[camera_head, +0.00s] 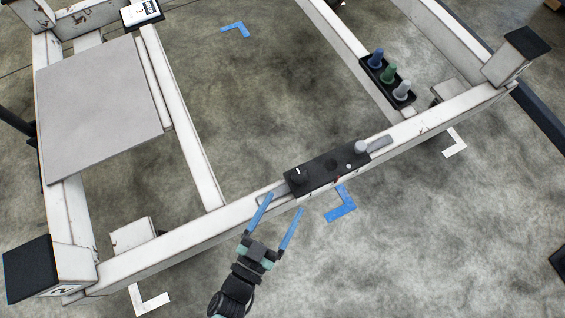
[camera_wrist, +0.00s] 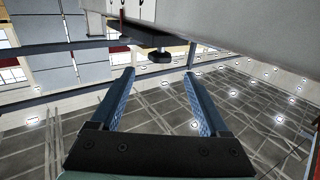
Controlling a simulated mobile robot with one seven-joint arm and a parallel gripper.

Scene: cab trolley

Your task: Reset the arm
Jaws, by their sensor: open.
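My gripper (camera_head: 281,219) is open and empty, with two blue fingers spread apart. In the head view it is at the lower middle, at the near side of the trolley's front white beam (camera_head: 190,241). The fingertips are close to the beam and just left of the black panel (camera_head: 327,168); whether they touch the beam I cannot tell. In the wrist view the two fingers (camera_wrist: 158,77) point away with nothing between them. A dark knob-like part (camera_wrist: 160,56) hangs beyond the fingertips there.
A black tray (camera_head: 387,79) holds blue, green and grey pegs at the right. A grey plate (camera_head: 100,110) lies on the left of the frame. Open floor (camera_head: 400,250) lies right of my gripper.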

